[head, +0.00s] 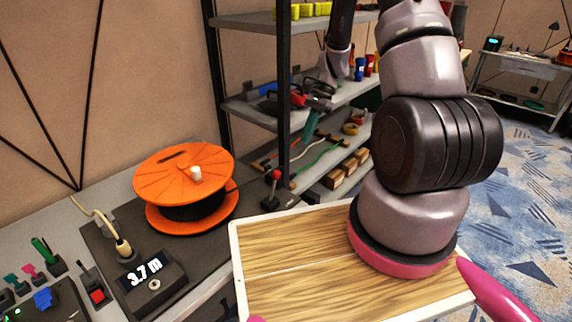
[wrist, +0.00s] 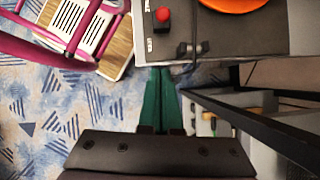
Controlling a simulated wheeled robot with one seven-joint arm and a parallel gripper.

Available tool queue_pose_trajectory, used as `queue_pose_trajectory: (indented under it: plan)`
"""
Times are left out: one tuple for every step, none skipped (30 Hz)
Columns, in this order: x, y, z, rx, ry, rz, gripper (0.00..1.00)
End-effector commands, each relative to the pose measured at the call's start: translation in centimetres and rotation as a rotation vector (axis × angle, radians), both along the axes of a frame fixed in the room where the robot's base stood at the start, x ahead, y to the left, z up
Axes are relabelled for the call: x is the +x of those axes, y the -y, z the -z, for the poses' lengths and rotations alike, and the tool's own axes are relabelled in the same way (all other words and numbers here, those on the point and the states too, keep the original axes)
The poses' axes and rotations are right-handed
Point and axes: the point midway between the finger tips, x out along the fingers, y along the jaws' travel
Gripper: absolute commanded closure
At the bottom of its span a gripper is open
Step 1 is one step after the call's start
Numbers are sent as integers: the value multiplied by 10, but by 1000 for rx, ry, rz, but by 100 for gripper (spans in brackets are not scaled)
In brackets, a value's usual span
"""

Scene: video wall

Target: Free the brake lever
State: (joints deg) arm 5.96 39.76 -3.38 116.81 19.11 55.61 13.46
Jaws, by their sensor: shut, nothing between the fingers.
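The brake lever, with a red ball knob (head: 277,174), stands at the right end of the dark base plate beside the orange cable reel (head: 184,175). In the wrist view its red knob (wrist: 162,15) is at the top, near the reel's orange edge (wrist: 228,4). A small dark block (wrist: 192,49) with a thin dark cable sits beside the lever; I cannot tell whether they touch. My gripper (head: 303,150), with green fingers, is above and behind the lever, near the shelves. In the wrist view my gripper (wrist: 159,72) is shut and empty, pointing at the bench edge.
A shelf rack (head: 284,90) with a black post and loaded shelves stands close to my gripper. Blue patterned floor (head: 505,205) is open at right.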

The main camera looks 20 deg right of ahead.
Motion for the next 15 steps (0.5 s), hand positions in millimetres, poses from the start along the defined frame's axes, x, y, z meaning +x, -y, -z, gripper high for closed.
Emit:
queue_pose_trajectory:
  plan:
    - [0, 0, 0, 0, 0, 0, 100]
    - [0, 0, 0, 0, 0, 0, 100]
    - [0, 0, 0, 0, 0, -1, 100]
    - [0, 0, 0, 0, 0, -1, 100]
    - [0, 0, 0, 0, 0, -1, 100]
    - [-1, -1, 1, 0, 0, -1, 100]
    - [-1, -1, 3, 0, 0, -1, 100]
    - [-2, -2, 4, 1, -1, -1, 100]
    - [-3, -4, 8, 0, -2, -2, 100]
    - [-3, -6, 11, 0, -2, -2, 100]
    - [-5, -8, 15, 0, -2, -2, 100]
    - [-7, -11, 21, 0, -4, -2, 100]
    - [-8, -13, 26, 1, -4, -3, 100]
    - [-10, -16, 32, 1, -4, -2, 100]
    - [-12, -19, 40, 1, -5, -2, 100]
